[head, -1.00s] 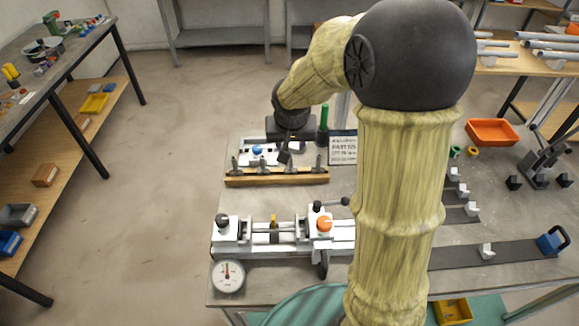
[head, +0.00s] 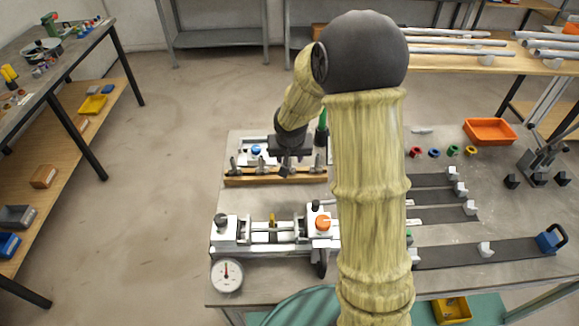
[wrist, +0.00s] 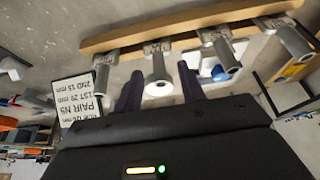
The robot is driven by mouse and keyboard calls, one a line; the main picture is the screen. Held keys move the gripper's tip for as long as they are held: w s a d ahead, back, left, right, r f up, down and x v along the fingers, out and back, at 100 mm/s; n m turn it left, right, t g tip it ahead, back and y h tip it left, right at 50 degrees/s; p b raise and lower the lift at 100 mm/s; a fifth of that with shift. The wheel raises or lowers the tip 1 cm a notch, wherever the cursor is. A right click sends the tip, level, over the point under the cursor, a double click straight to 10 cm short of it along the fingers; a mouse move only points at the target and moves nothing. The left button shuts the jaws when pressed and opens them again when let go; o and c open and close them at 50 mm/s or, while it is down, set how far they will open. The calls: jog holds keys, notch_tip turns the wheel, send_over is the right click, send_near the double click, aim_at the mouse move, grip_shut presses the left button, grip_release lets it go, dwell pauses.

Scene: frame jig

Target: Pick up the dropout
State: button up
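Several grey metal dropouts with round stubs stand in a row on a wooden rail (head: 245,180), which also shows in the wrist view (wrist: 130,38). One dropout (wrist: 158,74) appears between my gripper's two dark fingers in the wrist view, with a gap on each side. Other dropouts are to its left (wrist: 104,65) and right (wrist: 221,54). My gripper (head: 286,168) is open, over the right half of the rail in the head view. Its fingers are hard to make out there. I cannot tell how deep they reach around the dropout.
A clamping fixture (head: 270,238) with an orange knob and a dial gauge (head: 227,275) are at the table's front left. A printed sign (wrist: 80,108) is beside the rail. A green upright handle (head: 322,128) stands close behind my gripper. An orange bin (head: 490,131) is at the back right.

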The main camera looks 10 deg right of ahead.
aim_at(290, 160)
jog(key=x, duration=0.3)
jog(key=shift+w+f, duration=0.15)
jog(key=shift+f, duration=0.1)
grip_shut()
